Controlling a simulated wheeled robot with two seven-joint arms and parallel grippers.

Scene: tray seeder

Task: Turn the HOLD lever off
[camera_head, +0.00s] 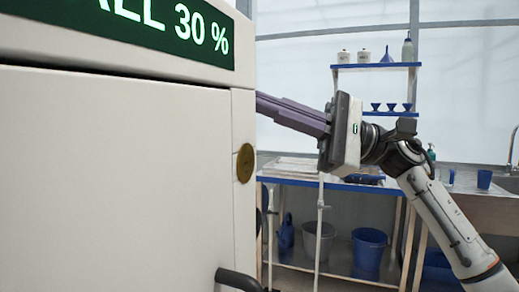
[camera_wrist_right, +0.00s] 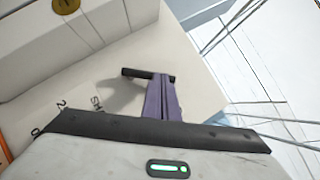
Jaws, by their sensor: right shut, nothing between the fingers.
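In the right wrist view, a short dark lever (camera_wrist_right: 136,72) sticks out from the cream side panel of the machine. No HOLD label is readable, so I cannot tell for sure that it is the HOLD lever. My right gripper (camera_wrist_right: 164,80) has its purple fingers shut with nothing between them. The fingertips overlap the right end of the lever in this view; I cannot tell whether they touch it. In the head view my right gripper (camera_head: 262,106) reaches in from the right, its tips hidden behind the machine's edge. My left gripper is out of view.
The cream machine (camera_head: 110,165) fills the left, with a green display (camera_head: 165,28), a brass disc (camera_head: 245,163) and a black handle (camera_head: 238,279). Behind stands a blue-edged bench (camera_head: 330,186) with buckets below. Printed characters (camera_wrist_right: 97,104) are partly covered by my gripper.

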